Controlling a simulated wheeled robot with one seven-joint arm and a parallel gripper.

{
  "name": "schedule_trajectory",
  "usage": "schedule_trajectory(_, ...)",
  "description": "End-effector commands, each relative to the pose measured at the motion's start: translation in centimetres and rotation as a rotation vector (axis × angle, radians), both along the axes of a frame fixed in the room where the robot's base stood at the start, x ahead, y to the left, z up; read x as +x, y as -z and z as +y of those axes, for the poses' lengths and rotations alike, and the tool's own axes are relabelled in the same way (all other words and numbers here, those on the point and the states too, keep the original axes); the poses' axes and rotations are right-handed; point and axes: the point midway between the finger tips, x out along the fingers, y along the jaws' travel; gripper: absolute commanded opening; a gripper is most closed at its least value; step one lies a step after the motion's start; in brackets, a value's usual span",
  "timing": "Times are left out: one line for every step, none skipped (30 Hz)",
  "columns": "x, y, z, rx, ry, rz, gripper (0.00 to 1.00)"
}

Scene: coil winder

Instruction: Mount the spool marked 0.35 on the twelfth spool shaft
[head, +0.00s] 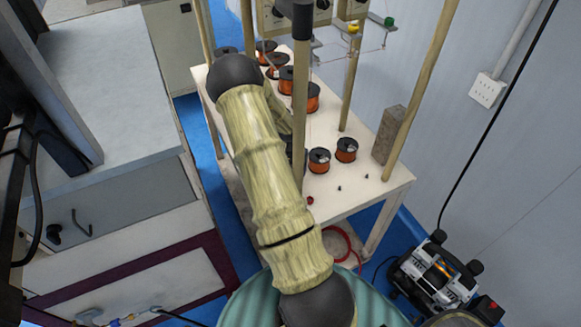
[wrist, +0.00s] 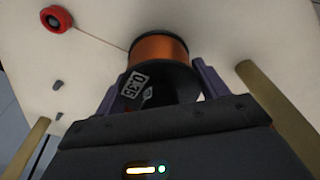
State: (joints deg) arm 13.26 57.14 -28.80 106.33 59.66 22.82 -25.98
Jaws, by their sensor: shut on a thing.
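The spool marked 0.35 (wrist: 158,50), black flanges with copper-orange wire, is between the two purple fingers of my gripper (wrist: 160,78) in the wrist view. The gripper is shut on it, and the label faces the camera. I cannot tell whether the spool touches the table or is on a shaft. In the head view my arm and a wooden post hide most of the gripper and the held spool. Bare small dark pegs stand on the white table, one of them near its front (head: 339,188); pegs also show at the left of the wrist view (wrist: 58,115). No shaft numbers are readable.
Two spools stand right of my arm (head: 319,160) (head: 346,149); several more stand farther back (head: 312,97). Wooden posts (head: 423,90) rise from the white table (head: 376,185). A grey-brown block (head: 388,135) is at its right edge. A red round piece (wrist: 55,18) lies left of the spool.

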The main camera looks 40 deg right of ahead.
Motion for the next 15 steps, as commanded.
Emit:
schedule_trajectory(0.05, 0.13, -0.06, -0.001, 0.000, -0.002, 0.29)
schedule_trajectory(0.05, 0.20, -0.06, -0.001, 0.000, -0.002, 0.29)
schedule_trajectory(0.05, 0.29, -0.06, -0.001, 0.000, -0.002, 0.29)
schedule_trajectory(0.05, 0.35, -0.06, -0.001, 0.000, -0.002, 0.29)
schedule_trajectory(0.05, 0.42, -0.06, -0.001, 0.000, -0.002, 0.29)
schedule_trajectory(0.05, 0.51, -0.06, -0.001, 0.001, -0.002, 0.29)
schedule_trajectory(0.05, 0.57, -0.06, -0.001, 0.001, -0.002, 0.29)
schedule_trajectory(0.05, 0.65, -0.06, -0.001, 0.001, -0.002, 0.29)
schedule_trajectory(0.05, 0.74, -0.06, -0.001, 0.001, -0.002, 0.29)
schedule_trajectory(0.05, 0.81, -0.06, -0.001, 0.001, -0.002, 0.29)
schedule_trajectory(0.05, 0.87, -0.06, -0.001, 0.001, -0.002, 0.29)
schedule_trajectory(0.05, 0.94, -0.06, -0.001, 0.001, -0.002, 0.29)
schedule_trajectory(0.06, 0.98, -0.06, -0.001, 0.001, -0.002, 0.29)
schedule_trajectory(0.06, 1.01, -0.06, -0.001, 0.001, -0.002, 0.29)
schedule_trajectory(0.06, 1.02, -0.06, -0.001, 0.001, -0.002, 0.29)
